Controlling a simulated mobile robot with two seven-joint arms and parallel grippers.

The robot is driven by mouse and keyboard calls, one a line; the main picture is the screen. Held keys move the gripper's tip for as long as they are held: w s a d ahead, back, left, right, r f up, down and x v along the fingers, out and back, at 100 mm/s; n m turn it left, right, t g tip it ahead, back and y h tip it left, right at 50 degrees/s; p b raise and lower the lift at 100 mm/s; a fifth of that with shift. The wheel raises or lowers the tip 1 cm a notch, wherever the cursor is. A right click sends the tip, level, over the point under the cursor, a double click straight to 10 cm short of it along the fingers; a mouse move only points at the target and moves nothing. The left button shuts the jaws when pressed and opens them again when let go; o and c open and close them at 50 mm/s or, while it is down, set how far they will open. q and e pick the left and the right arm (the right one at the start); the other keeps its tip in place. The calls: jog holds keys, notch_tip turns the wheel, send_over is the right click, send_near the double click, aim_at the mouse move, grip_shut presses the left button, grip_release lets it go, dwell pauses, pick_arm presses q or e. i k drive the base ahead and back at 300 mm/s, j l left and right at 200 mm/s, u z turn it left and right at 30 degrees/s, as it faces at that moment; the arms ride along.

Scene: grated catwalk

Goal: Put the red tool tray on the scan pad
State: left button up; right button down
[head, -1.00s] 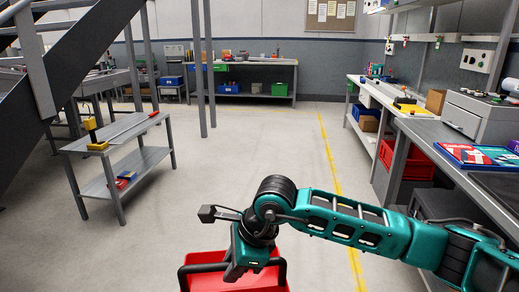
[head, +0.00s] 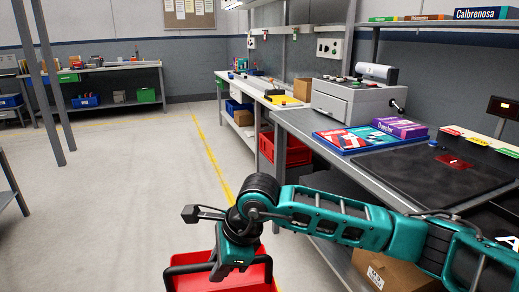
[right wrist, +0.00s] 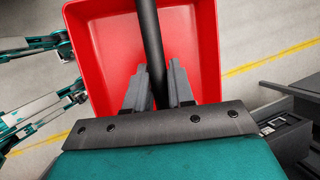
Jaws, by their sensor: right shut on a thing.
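The red tool tray (head: 232,281) hangs at the bottom of the head view, over the floor. My right gripper (head: 222,268) is shut on its black bar handle. The right wrist view shows the fingers (right wrist: 158,88) on either side of the handle (right wrist: 150,35), with the empty-looking red inside of the tray (right wrist: 100,45) below. A flat black pad (head: 430,172) with a small red glowing patch lies on the right bench and looks like the scan pad. The tray is left of the bench and apart from it.
On the bench (head: 300,122), a red-blue booklet (head: 345,140), a purple box (head: 399,127) and a grey machine (head: 350,100) stand beyond the pad. A small screen on a post (head: 503,108) stands behind it. A cardboard box (head: 385,270) is below. Floor at left is clear.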

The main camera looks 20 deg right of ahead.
aim_at(405, 169)
jog(key=i+j+z, duration=0.1)
jog(key=i+z, duration=0.15)
jog(key=z, duration=0.15)
jog(key=i+j+z, duration=0.15)
jog(key=z, duration=0.25)
jog(key=i+j+z, duration=0.25)
jog(key=z, duration=0.15)
jog(key=i+j+z, duration=0.25)
jog(key=z, duration=0.15)
jog(key=i+j+z, duration=0.1)
jog(key=j+z, duration=0.3)
